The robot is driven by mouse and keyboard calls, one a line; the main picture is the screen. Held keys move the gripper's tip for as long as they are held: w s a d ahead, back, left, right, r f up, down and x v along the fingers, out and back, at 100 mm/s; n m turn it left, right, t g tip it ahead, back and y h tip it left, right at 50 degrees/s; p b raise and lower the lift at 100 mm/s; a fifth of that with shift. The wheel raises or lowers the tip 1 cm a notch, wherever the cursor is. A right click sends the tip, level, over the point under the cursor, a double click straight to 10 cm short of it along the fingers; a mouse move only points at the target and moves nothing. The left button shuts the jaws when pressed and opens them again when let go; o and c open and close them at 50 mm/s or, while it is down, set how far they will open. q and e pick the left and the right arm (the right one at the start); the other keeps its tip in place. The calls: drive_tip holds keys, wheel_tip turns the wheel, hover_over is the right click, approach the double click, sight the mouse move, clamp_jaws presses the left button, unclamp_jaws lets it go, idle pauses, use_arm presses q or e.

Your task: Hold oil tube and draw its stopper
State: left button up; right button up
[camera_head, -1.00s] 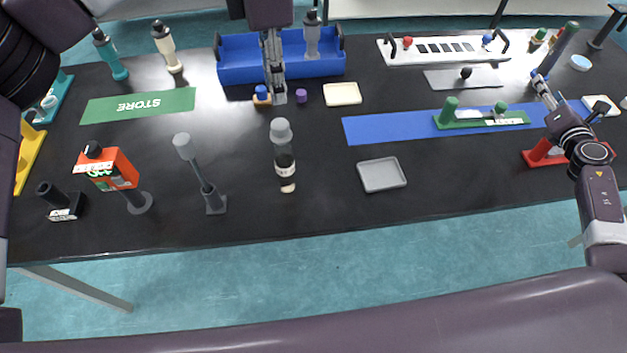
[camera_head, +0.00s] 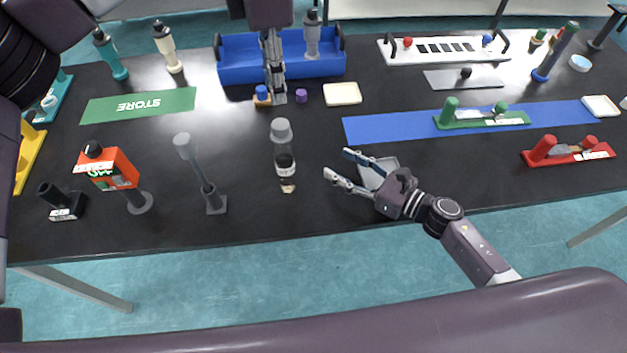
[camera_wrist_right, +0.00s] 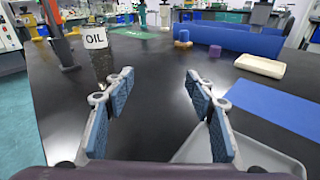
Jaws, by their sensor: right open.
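A clear tube with a grey top, a dark band and a pale label (camera_head: 284,166) stands upright near the middle of the table in the head view. Its lettering is too small to read there. In the right wrist view, a white label reading OIL (camera_wrist_right: 95,38) shows ahead, left of centre. My right gripper (camera_head: 335,163) is open and empty, to the right of the tube and apart from it; its spread fingers also show in the wrist view (camera_wrist_right: 158,90). My left gripper (camera_head: 276,97) points down behind the tube, its fingers seen edge-on, so their opening is unclear.
A grey tray (camera_head: 388,163) lies beneath and behind my right gripper. A grey stick on a square base (camera_head: 215,205) and an orange device (camera_head: 112,170) stand left of the tube. A purple cap (camera_head: 301,96) and a blue-topped block (camera_head: 262,97) lie near my left gripper.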

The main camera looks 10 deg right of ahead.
sight(294, 173)
drive_tip(key=s+a+n+y, duration=0.1)
drive_tip(key=a, duration=0.1)
drive_tip(key=s+a+r+y, duration=0.1)
drive_tip(key=s+a, duration=0.1)
drive_tip(key=a, duration=0.1)
drive_tip(key=s+a+r+n+g, duration=0.1)
drive_tip(key=a, duration=0.2)
drive_tip(key=shift+s+n+y, duration=0.3)
drive_tip(key=shift+s+y, duration=0.1)
drive_tip(key=shift+w+a, duration=0.1)
drive_tip(key=shift+a, duration=0.25)
drive_tip(key=shift+x, duration=3.55)
drive_tip(key=shift+f, duration=0.1)
